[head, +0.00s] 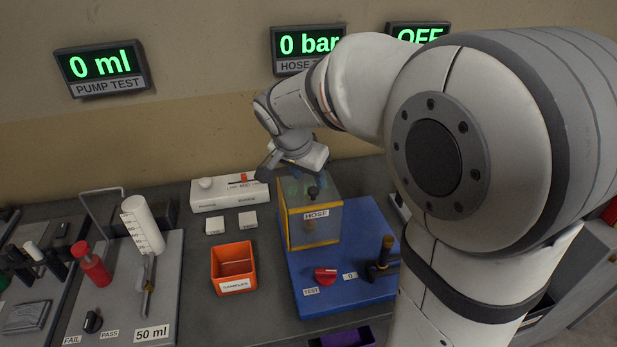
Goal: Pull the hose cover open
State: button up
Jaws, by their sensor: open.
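The hose cover (323,226) is a see-through box with yellow edges and a "HOSE" label, standing on the blue test board (345,285). A dark knob (313,192) shows at its upper part, and a brownish fitting is visible inside. The cover appears closed. My gripper (284,178) is just above the cover's upper back edge, pointing down. Its fingers are dark and partly blurred against the clear box. It holds nothing that I can see. Whether it touches the cover I cannot tell.
An orange samples box (233,267) stands left of the board. A white device (228,193) is behind it. A measuring cylinder (143,226) stands further left. My arm hides the right side.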

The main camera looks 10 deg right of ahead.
aim_at(313, 189)
jog(key=shift+x, duration=2.4)
jog(key=shift+c, duration=0.3)
grip_shut()
